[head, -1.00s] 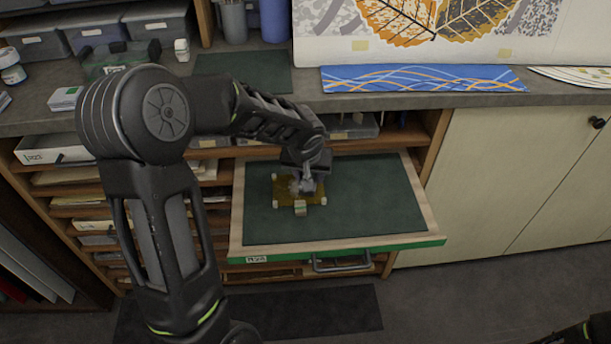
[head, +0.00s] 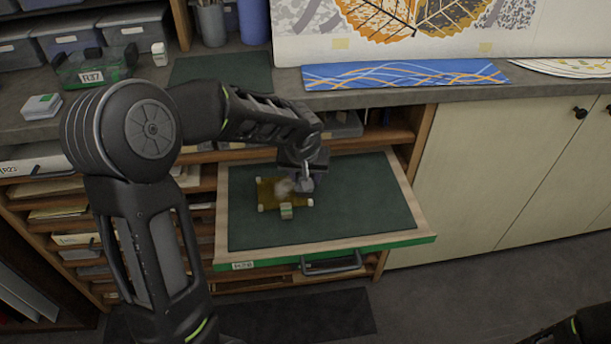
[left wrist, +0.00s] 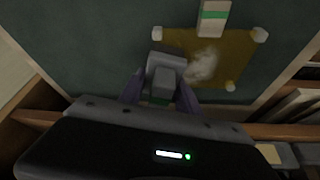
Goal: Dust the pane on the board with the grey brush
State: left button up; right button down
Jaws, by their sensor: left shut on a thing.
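The amber pane (head: 268,191) lies flat on the dark green board (head: 370,200), with small pale pieces at its corners. A pale dusty patch (head: 284,187) lies on it; the patch also shows in the left wrist view (left wrist: 203,65). My left gripper (head: 305,185) is over the pane's right edge in the head view. In the left wrist view the gripper (left wrist: 160,98) is shut on the grey brush (left wrist: 166,66), whose head covers the pane's left edge there. Contact with the pane cannot be told. My right gripper is out of view.
A white and green block (head: 287,211) stands at the pane's near edge. The board lies on a pulled-out drawer with a green front (head: 400,246). Shelves with papers are below left, and the counter (head: 245,108) is behind. The board's right side is clear.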

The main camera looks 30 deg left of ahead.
aim_at(277, 181)
pick_arm(q)
jog(key=shift+s+a+f, duration=0.15)
jog(key=shift+s+a, duration=1)
jog(key=shift+a, duration=0.3)
jog(key=shift+s+a, duration=0.1)
jog(key=shift+s+a, duration=0.55)
jog(key=shift+a, duration=0.15)
jog(key=shift+s+a, duration=0.5)
jog(key=shift+a, duration=0.2)
jog(key=shift+w+a+r, duration=0.2)
jog(key=shift+w+a, duration=0.15)
jog(key=shift+w, duration=0.15)
